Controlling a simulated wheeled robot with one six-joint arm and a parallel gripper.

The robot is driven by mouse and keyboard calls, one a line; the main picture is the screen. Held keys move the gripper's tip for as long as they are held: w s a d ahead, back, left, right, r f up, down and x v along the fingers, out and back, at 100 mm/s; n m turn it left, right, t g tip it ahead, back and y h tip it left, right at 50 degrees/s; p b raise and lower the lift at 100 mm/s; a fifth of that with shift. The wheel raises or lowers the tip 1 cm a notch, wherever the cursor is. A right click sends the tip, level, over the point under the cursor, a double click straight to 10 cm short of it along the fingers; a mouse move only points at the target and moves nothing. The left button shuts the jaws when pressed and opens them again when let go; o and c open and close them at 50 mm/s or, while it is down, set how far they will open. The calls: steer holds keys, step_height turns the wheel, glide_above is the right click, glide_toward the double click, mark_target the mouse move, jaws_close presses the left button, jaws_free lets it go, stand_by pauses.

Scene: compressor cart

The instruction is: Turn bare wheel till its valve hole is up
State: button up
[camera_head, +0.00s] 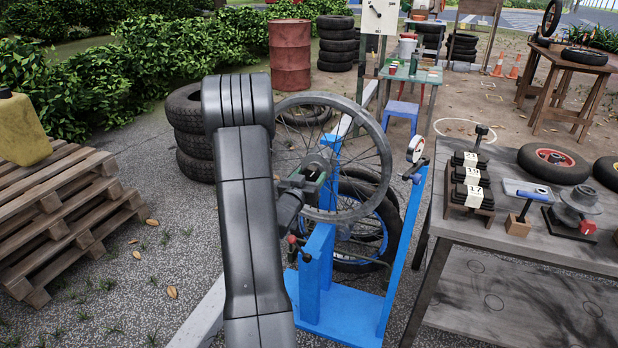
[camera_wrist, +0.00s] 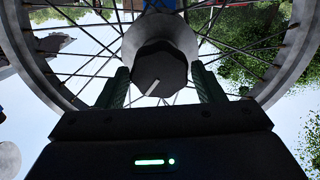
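The bare wheel (camera_head: 388,160) has a grey rim and thin spokes, with no tyre. It stands upright in the blue stand (camera_head: 345,318). Its rim and spokes also fill the top of the wrist view (camera_wrist: 290,72). I cannot make out the valve hole in either view. My gripper (camera_head: 312,178) is at the wheel's hub, in front of the spokes. In the wrist view its two fingers (camera_wrist: 161,76) are apart, one on each side of the dark hub end (camera_wrist: 160,70). Whether they touch it is unclear. My arm hides part of the wheel's left side.
A workbench (camera_head: 465,228) with blocks, a tyre and small tools stands at right. A dial gauge (camera_head: 416,150) is on the stand's right post. Another spoked wheel with a tyre (camera_head: 385,215) is low behind. Stacked tyres (camera_head: 190,150) and pallets (camera_head: 60,200) are at left.

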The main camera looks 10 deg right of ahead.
steer(key=c, duration=1.1)
steer(key=shift+o, duration=0.2)
steer(key=shift+n, duration=1.6)
steer(key=shift+a+n, duration=0.1)
steer(key=shift+n, duration=1.7)
steer(key=o, duration=1.4)
